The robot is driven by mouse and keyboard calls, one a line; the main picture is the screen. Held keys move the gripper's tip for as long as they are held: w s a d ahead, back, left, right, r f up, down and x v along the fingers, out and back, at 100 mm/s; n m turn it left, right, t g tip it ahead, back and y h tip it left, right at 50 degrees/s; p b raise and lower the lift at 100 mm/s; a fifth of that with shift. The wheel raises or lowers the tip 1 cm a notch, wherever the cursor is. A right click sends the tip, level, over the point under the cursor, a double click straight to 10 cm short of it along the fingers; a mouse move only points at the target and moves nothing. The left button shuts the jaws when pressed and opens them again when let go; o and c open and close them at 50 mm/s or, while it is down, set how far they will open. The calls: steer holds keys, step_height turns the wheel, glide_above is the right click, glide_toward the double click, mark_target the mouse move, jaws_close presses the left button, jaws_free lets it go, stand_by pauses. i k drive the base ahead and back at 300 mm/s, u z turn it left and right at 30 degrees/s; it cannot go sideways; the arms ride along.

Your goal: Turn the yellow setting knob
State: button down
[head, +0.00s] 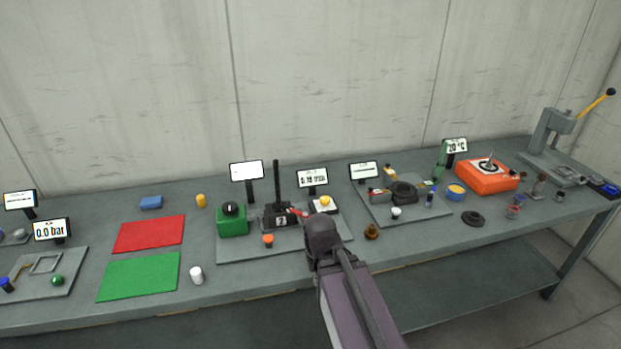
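A small yellow knob (325,200) sits on a white-topped block (324,206) on the grey middle base plate (240,248), in front of a small display (313,178) that seems to read 0.18 mm. The dark end of my arm (322,234) is just in front of and below the knob in the picture. My gripper's fingers cannot be made out there, so I cannot tell if they are open or touch anything. Left of the knob stands a black jack-like device (281,216) with an upright post and a small red part (297,212).
A green block with a black knob (231,220) and an orange knob (268,240) share the plate. A brown knob (372,231) stands right of my arm. Another plate (420,216) with small parts lies farther right. Red (149,233) and green mats lie left.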

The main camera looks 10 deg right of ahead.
mark_target(324, 201)
steer(key=k, duration=1.35)
steer(key=z, duration=0.5)
steer(key=i, duration=1.85)
steer(key=u, duration=0.5)
